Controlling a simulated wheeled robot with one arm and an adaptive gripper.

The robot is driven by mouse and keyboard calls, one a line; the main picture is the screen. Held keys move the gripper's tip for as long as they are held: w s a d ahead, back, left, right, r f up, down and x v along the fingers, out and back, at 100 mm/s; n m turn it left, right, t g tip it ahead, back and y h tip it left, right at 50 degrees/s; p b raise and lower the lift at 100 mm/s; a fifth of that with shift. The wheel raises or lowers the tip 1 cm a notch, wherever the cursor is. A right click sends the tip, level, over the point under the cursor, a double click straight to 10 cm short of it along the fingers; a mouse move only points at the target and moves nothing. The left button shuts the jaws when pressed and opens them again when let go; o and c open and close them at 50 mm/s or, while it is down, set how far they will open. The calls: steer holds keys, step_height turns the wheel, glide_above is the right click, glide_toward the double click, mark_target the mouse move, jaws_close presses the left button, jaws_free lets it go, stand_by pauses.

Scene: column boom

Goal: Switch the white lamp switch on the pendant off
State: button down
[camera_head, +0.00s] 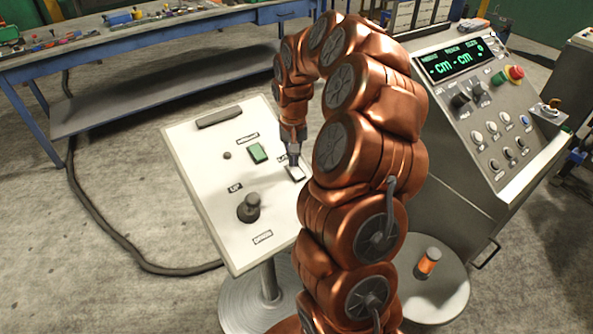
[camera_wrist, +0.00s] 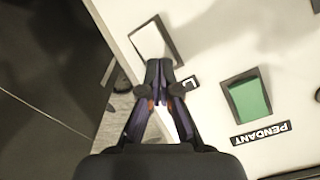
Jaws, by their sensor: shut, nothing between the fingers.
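The pendant (camera_head: 190,150) is a pale tilted panel on a stand in the head view. Its white lamp switch (camera_head: 296,173) is a white rocker in a dark frame near the panel's right edge. It also shows in the wrist view (camera_wrist: 150,40) at the top. My gripper (camera_head: 293,163) points down at the panel, with its fingertips right beside the white switch. In the wrist view the fingertips (camera_wrist: 160,66) are together and empty, just below the switch's frame. I cannot tell whether they touch it. Which way the rocker is tipped is unclear.
A green switch (camera_head: 257,152) and a black joystick (camera_head: 249,207) are on the same panel; the green switch also shows in the wrist view (camera_wrist: 250,98). A control console (camera_head: 480,110) stands at right. A blue workbench (camera_head: 150,45) is behind. An orange-banded cylinder (camera_head: 428,262) stands on a round table.

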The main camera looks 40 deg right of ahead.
mark_target(292, 168)
steer(key=shift+r, duration=3.2)
steer(key=shift+r, duration=0.1)
steer(key=s+a+r+n, duration=0.25)
steer(key=s+a, duration=0.35)
steer(key=a, duration=0.3)
steer(key=s+a+r+n, duration=0.25)
steer(key=s+a, duration=0.25)
steer(key=a, duration=0.3)
steer(key=s+a+f+g, duration=0.1)
steer(key=s+a, duration=0.2)
steer(key=s, duration=0.6)
steer(key=s+a+f+n, duration=0.1)
steer(key=s+a, duration=0.3)
steer(key=s, duration=0.6)
steer(key=shift+s+f+n+g, duration=0.25)
steer(key=shift+n+g, duration=0.05)
steer(key=shift+g, duration=0.1)
